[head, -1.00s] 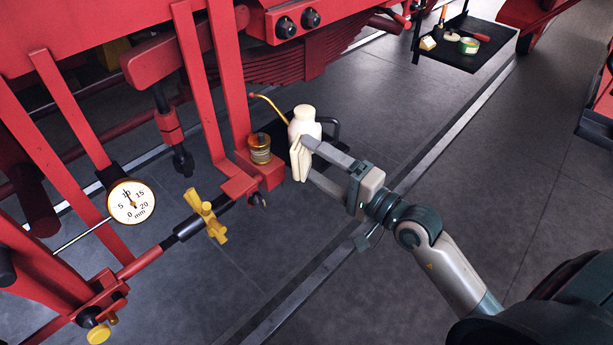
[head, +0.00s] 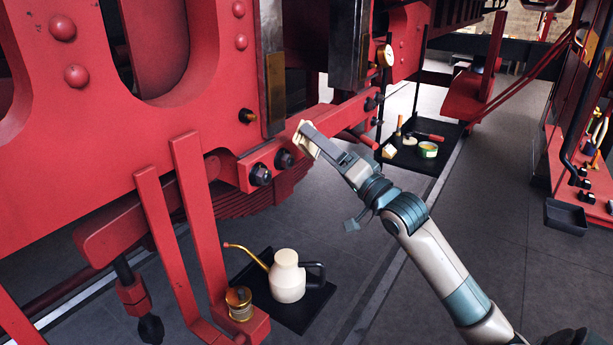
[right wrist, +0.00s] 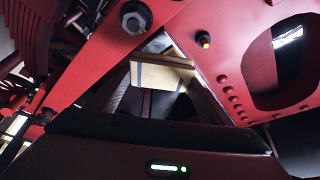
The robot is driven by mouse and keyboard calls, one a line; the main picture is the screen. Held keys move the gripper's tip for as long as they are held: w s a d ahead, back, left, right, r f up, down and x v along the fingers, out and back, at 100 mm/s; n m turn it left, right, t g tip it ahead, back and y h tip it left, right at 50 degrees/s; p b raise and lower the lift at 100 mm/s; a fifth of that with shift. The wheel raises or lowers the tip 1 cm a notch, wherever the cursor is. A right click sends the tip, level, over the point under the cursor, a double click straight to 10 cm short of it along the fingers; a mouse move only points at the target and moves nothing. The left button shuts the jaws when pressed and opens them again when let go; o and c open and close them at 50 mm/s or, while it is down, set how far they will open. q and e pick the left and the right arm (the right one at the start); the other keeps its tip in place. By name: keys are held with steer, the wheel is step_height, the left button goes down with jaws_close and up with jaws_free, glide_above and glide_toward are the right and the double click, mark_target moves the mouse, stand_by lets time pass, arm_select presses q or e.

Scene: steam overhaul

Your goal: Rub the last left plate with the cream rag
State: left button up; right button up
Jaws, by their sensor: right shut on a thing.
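My right gripper (head: 312,139) is shut on the cream rag (head: 306,141), at the red beam with dark bolts. The rag also shows between my finger ends in the right wrist view (right wrist: 160,76). A narrow upright grey plate (head: 275,93) stands on the red frame, up and left of the rag. A wider grey upright plate (head: 348,52) stands up and right of it. Which of them is the last left plate, I cannot tell. The rag looks apart from both plates in the head view. My left gripper is not in view.
A cream oil can (head: 287,277) with a brass spout stands on a black tray (head: 322,303) below. A brass pot (head: 239,304) is beside it. A farther black tray (head: 430,166) holds a green tin (head: 427,149).

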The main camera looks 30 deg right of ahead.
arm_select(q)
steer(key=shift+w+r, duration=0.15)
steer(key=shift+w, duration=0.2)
arm_select(e)
steer(key=shift+w+d+r, duration=0.25)
steer(key=shift+d+r, duration=0.1)
steer(key=shift+r, duration=0.25)
steer(key=shift+w+d+r, duration=0.2)
steer(key=shift+d+r, duration=0.15)
steer(key=shift+r, duration=0.25)
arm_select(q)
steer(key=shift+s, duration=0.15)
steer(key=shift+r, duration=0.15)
arm_select(e)
steer(key=shift+w, duration=0.15)
steer(key=shift+w+a+r+p, duration=0.1)
steer(key=shift+w+a+p, duration=0.2)
steer(key=shift+w+p, duration=0.35)
steer(key=shift+w+a+p, duration=0.3)
steer(key=shift+w+p, duration=0.1)
steer(key=shift+w, duration=0.3)
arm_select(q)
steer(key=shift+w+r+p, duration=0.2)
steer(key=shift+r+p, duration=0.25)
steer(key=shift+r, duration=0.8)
arm_select(e)
steer(key=w, duration=0.1)
steer(key=w+a, duration=0.1)
steer(key=shift+w, duration=0.3)
